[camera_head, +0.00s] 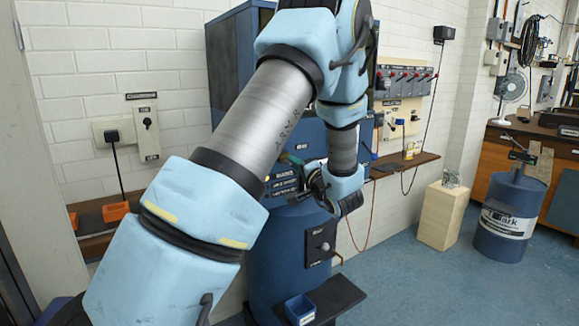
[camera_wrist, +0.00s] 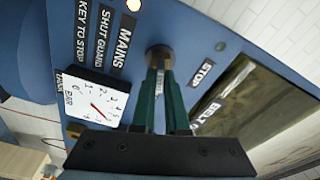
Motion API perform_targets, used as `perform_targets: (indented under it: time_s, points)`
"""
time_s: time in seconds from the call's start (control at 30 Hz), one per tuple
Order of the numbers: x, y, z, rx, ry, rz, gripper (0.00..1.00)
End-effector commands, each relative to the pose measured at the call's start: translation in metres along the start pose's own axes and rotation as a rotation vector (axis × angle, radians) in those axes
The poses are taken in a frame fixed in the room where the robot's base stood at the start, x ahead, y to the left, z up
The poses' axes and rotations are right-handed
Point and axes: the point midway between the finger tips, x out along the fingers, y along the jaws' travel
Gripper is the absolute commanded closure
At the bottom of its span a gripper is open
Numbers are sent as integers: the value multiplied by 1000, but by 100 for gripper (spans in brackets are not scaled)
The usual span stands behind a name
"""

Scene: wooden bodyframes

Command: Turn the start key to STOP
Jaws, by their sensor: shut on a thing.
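The start key switch (camera_wrist: 157,52) is a round metal fitting on a sloping blue panel (camera_wrist: 205,25) in the wrist view. My gripper (camera_wrist: 160,72) has two dark green fingers, close together at the switch and shut on the key. The key itself is mostly hidden between the fingertips, so its angle cannot be told. A STOP label (camera_wrist: 202,73) is right of the switch. Labels reading MAINS, SHUT GUARD and KEY TO STOP are on the left. In the head view my gripper (camera_head: 294,162) is at the blue machine, partly hidden by my arm.
A white BAR gauge (camera_wrist: 94,104) with a red needle is left of the fingers. A dark window (camera_wrist: 262,108) is on the right. A lamp (camera_wrist: 133,5) is lit. A blue drum (camera_head: 505,215) and wooden block (camera_head: 442,215) stand right, with clear floor between the machine and block.

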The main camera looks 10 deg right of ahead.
Motion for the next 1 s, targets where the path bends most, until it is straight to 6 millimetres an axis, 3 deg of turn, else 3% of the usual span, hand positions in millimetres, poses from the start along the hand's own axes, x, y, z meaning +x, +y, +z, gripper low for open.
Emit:
perform_targets:
  time_s: [1.0]
  points:
    - [0,2,0,-164,1,-20,100]
